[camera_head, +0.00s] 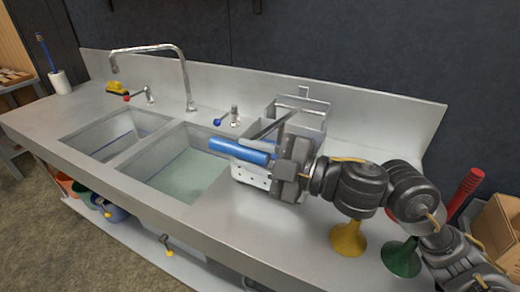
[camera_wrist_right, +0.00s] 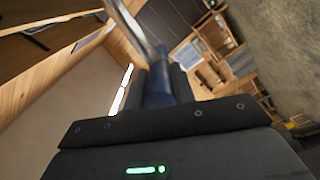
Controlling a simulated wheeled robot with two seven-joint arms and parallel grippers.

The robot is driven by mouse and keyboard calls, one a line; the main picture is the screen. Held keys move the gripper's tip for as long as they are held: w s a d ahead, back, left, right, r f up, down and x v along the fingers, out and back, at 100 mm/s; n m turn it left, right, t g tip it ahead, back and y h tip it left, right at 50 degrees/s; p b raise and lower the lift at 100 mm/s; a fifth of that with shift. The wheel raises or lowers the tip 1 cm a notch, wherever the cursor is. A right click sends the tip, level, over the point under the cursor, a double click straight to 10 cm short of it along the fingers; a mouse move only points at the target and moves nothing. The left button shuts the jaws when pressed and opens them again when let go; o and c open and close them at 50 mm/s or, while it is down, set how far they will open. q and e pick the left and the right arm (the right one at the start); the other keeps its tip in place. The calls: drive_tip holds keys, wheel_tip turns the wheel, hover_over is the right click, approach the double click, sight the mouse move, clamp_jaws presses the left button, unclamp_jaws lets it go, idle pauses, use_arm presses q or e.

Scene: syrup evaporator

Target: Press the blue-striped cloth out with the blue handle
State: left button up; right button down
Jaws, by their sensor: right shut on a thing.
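The blue handle (camera_head: 236,150) is a thick bar lying nearly level over the right basin's edge, pointing left. My right gripper (camera_head: 279,158) is shut on its right end. In the right wrist view the handle (camera_wrist_right: 158,90) shows dark blue between the fingers, with a metal bar running up beyond it. The metal press (camera_head: 252,176), a box with holes in its front wall, stands just right of the basin, partly hidden by my gripper. I cannot make out the blue-striped cloth; the inside of the press is mostly hidden. My left gripper is not in view.
Two basins lie left of the press; the right basin (camera_head: 186,190) holds pale greenish water. A curved faucet (camera_head: 186,75) rises behind them. A yellow funnel (camera_head: 348,240) and a green funnel (camera_head: 401,258) stand below my right arm. The counter front right of the basin is clear.

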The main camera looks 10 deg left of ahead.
drive_tip(key=c, duration=1.2)
unclamp_jaws()
drive_tip(key=shift+f, duration=0.15)
drive_tip(key=shift+o, duration=0.2)
drive_tip(key=b+v, duration=0.1)
drive_tip(key=v, duration=0.9)
drive_tip(key=shift+s+d, duration=0.15)
drive_tip(key=shift+d, duration=0.2)
